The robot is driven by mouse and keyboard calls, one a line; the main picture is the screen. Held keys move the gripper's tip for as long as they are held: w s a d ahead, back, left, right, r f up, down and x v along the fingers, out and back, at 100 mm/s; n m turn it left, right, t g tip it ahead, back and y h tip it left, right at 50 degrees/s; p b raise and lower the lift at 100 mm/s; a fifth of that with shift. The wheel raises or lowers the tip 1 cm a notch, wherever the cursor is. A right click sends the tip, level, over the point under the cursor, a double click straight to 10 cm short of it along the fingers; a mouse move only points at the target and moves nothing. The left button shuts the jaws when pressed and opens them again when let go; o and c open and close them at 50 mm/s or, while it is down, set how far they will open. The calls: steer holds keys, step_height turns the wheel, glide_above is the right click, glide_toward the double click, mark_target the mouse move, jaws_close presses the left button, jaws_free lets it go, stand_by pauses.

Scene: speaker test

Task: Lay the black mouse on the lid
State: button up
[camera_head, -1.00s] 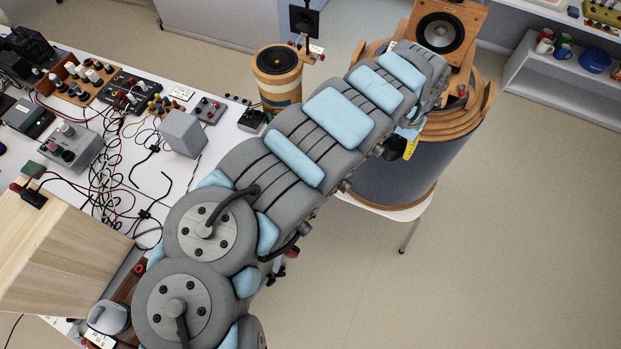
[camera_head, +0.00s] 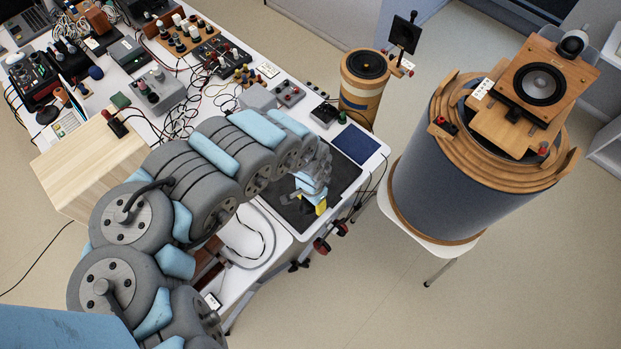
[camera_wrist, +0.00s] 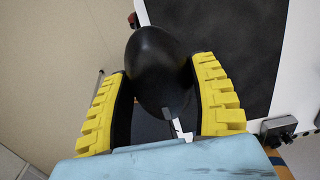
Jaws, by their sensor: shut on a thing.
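The black mouse (camera_wrist: 158,68) is a smooth dark oval in the wrist view, between the two yellow-padded fingers of my gripper (camera_wrist: 160,74). My gripper is shut on it. In the head view my gripper (camera_head: 314,202) is over the dark mat at the table's right end, and the mouse cannot be made out there. The large grey drum (camera_head: 425,190) at right has a stepped wooden ring top (camera_head: 540,178), with a wooden speaker (camera_head: 570,75) standing on it. I cannot tell for sure which surface is the lid.
The dark mat (camera_head: 345,178) lies beside a blue panel (camera_head: 357,144) on the white table. A smaller wooden cylinder (camera_head: 360,95) stands behind the table. Cables and electronics crowd the table's left part. Open floor lies at front right.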

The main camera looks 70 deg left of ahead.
steer(key=shift+s+a+f, duration=0.15)
steer(key=shift+s+f, duration=0.2)
steer(key=shift+s, duration=0.4)
steer(key=shift+w+a+f+b, duration=0.1)
steer(key=shift+a+f+b, duration=0.4)
steer(key=shift+b, duration=0.75)
steer(key=w+a+f+b, duration=0.1)
steer(key=a+b, duration=0.2)
steer(key=w+a+f+b, duration=0.1)
steer(key=a+f+b, duration=0.1)
steer(key=a+b, duration=0.1)
steer(key=w+a+f+b, duration=0.1)
steer(key=a+f+b, duration=0.1)
steer(key=b, duration=0.1)
steer(key=shift+w+a+f+b, duration=0.25)
steer(key=shift+a+b, duration=0.1)
steer(key=shift+a, duration=0.05)
steer(key=shift+w+a+f, duration=0.15)
steer(key=shift+w+a, duration=0.05)
steer(key=shift+a, duration=0.1)
steer(key=shift+w+a+f, duration=0.15)
steer(key=shift+a+f, duration=0.4)
steer(key=shift+f, duration=0.1)
steer(key=shift+w+a+f, duration=0.15)
steer(key=shift+a+f, duration=0.35)
steer(key=shift+f, duration=0.15)
